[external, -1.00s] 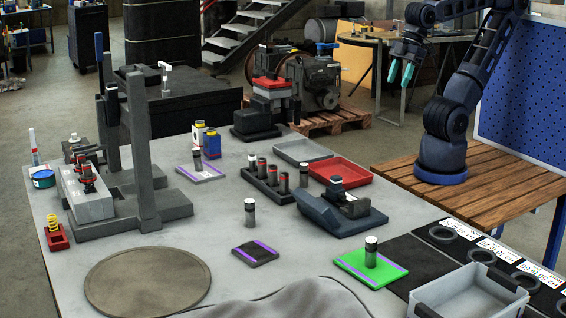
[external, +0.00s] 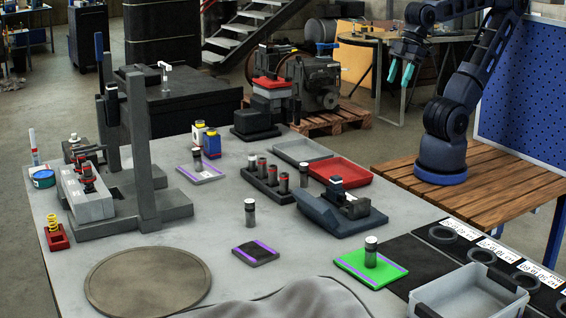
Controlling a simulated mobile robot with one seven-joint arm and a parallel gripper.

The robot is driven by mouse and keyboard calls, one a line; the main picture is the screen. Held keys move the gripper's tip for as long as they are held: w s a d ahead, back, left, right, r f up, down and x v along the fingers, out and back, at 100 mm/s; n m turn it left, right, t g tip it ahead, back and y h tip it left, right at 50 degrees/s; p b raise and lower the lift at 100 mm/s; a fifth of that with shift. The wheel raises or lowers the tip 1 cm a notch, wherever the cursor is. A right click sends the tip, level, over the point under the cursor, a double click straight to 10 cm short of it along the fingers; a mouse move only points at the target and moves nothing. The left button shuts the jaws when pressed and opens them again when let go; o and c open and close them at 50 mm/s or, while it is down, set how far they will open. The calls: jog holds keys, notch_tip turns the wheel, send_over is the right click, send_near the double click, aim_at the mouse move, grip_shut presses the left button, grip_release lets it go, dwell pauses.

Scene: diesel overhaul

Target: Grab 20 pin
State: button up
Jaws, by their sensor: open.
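Several dark pins with pale or red bands stand in a dark rack (external: 262,183) near the middle of the table. A lone dark pin with a white top (external: 250,212) stands upright on the bare table in front of the rack. Another white-topped pin (external: 371,252) stands on a green pad (external: 350,266) at the right. I cannot read any number on the pins, so I cannot tell which is the 20 pin. My gripper (external: 399,74), with teal fingertips, is open and empty, high above the table's far right, well away from all the pins.
A dark vise-like fixture (external: 345,217) sits right of the rack, near a red tray (external: 340,171) and a grey tray (external: 302,150). A grey press frame (external: 140,150) stands at the left. A grey bin (external: 450,295) and a grey cloth (external: 290,300) lie at the front.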

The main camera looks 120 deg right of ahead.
jog(key=shift+o, duration=0.4)
jog(key=m+h, duration=0.2)
jog(key=m, duration=0.3)
send_over(248, 226)
jog(key=s, duration=0.5)
notch_tip(248, 226, down, 21)
jog(key=shift+g, duration=0.3)
jog(key=shift+w+a+x, duration=0.1)
jog(key=shift+x, duration=1.7)
jog(key=shift+w+a+x, duration=0.15)
jog(key=shift+x, duration=1.65)
jog(key=shift+w+a+x, duration=0.1)
jog(key=shift+x, duration=1.65)
jog(key=shift+r, duration=0.1)
grip_shut()
